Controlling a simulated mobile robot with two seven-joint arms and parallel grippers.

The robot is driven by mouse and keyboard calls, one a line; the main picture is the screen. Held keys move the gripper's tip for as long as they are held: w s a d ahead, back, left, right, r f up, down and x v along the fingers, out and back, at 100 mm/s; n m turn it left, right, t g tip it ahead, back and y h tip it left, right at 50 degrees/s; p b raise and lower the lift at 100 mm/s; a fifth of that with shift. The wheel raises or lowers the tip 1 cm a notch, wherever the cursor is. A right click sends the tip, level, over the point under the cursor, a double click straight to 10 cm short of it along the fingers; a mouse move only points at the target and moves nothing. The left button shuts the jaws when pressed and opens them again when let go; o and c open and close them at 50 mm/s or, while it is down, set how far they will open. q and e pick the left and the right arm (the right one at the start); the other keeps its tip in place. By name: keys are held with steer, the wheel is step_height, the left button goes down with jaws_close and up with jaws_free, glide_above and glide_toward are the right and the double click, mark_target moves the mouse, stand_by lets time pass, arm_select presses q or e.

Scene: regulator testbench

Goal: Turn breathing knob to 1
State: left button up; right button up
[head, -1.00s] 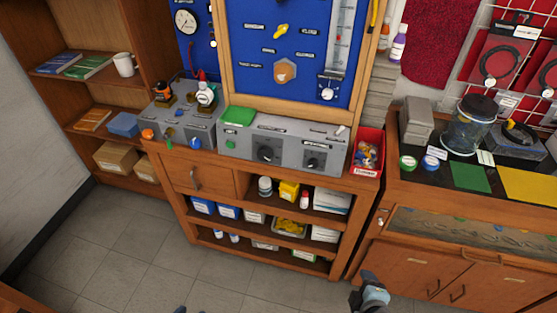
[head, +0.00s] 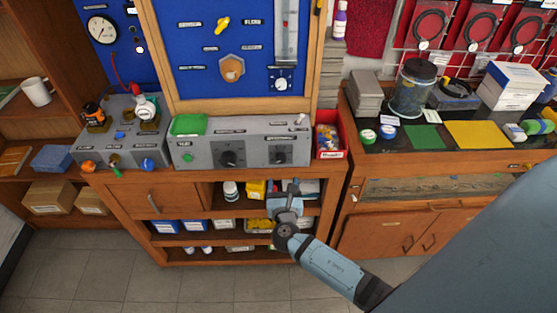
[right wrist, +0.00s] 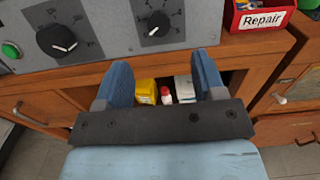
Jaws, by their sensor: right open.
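A grey control box (head: 245,150) stands on the wooden bench, with two black dial knobs on its front. The larger left knob (head: 229,158) also shows in the right wrist view (right wrist: 56,40), its white pointer toward the lower right. The smaller right knob (head: 278,157) also shows there (right wrist: 156,24), its light mark toward the lower left. The labels are too small to tell which is the breathing knob. My right gripper (head: 288,190) is open and empty, below the right knob and apart from it, in front of the shelves. My left gripper is not in view.
A red Repair bin (head: 330,153) stands just right of the box. A green button (head: 188,157) is at the box's left end. A second grey unit (head: 120,140) with valves stands further left. Shelves with boxes and bottles lie behind my gripper.

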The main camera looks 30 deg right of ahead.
mark_target(281, 160)
steer(key=p+x, duration=0.1)
steer(key=x, duration=0.8)
steer(key=shift+w, duration=0.1)
steer(key=c, duration=0.9)
